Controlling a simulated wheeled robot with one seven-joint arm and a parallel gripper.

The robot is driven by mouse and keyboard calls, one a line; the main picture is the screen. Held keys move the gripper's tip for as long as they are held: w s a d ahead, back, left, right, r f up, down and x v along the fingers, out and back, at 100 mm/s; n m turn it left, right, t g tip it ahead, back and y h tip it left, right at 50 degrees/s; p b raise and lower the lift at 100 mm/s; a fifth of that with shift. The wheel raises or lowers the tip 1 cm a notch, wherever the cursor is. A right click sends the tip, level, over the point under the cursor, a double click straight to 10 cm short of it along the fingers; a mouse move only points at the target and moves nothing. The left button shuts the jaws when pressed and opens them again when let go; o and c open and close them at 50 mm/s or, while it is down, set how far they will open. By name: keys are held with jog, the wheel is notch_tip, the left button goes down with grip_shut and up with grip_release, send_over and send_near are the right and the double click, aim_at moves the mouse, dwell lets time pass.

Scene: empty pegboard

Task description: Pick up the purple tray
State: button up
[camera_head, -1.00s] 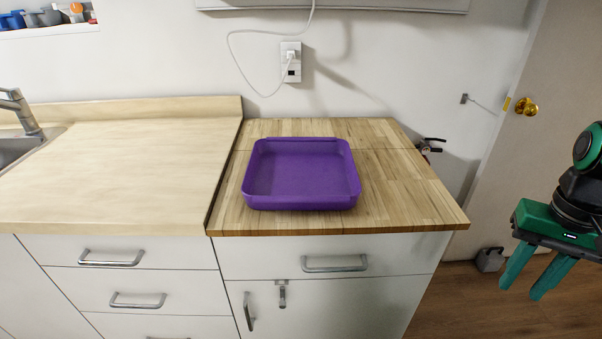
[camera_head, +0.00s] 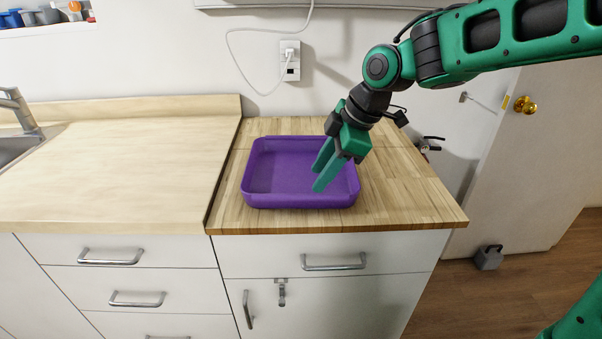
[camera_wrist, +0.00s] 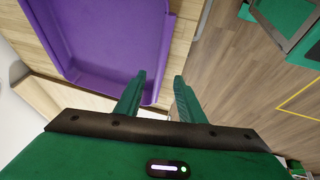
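The purple tray (camera_head: 275,175) is a shallow, empty, square tray lying flat on the butcher-block counter. It also shows at the upper left of the wrist view (camera_wrist: 105,45). My gripper (camera_head: 318,180) comes down from the upper right, its green fingers pointing down and left in front of the tray's right part. The tray's near corner lies close to the left finger. I cannot tell whether that finger touches it.
The butcher-block counter (camera_head: 410,195) is bare around the tray. A lighter counter (camera_head: 120,165) to the left is clear up to the sink (camera_head: 20,145). A wall outlet (camera_head: 290,62) with a white cord is behind. Drawers with handles (camera_head: 335,262) are below.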

aim_at(304, 197)
jog(key=x, duration=0.9)
jog(key=shift+w+a+f, duration=0.1)
jog(key=shift+a+f, duration=0.05)
jog(key=shift+f, duration=0.2)
grip_shut()
